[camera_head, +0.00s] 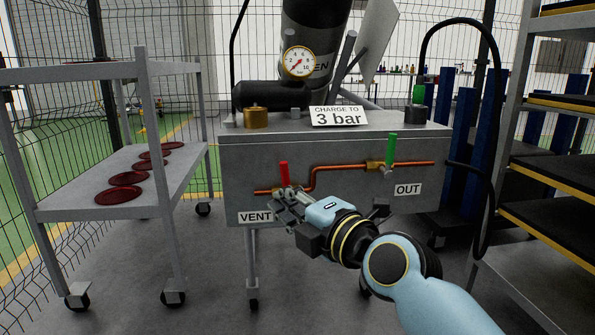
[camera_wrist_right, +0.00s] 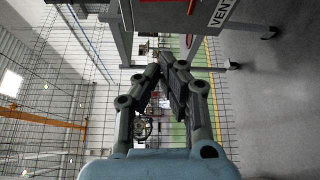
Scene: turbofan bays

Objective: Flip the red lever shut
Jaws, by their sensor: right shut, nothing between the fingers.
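The red lever (camera_head: 284,174) stands upright on the copper pipe (camera_head: 336,168) at the left of the grey bench's front panel, above the VENT label (camera_head: 255,217). My right gripper (camera_head: 284,198) is shut and empty. Its fingertips are at the lower end of the red lever in the head view; I cannot tell whether they touch it. My left gripper is not in view.
A green lever (camera_head: 391,149) stands upright above the OUT label (camera_head: 407,189). A gauge (camera_head: 298,62) and a "CHARGE TO 3 bar" sign (camera_head: 338,116) are above the panel. A cart (camera_head: 60,206) with several dark red discs stands left. A shelf rack (camera_head: 540,215) stands right.

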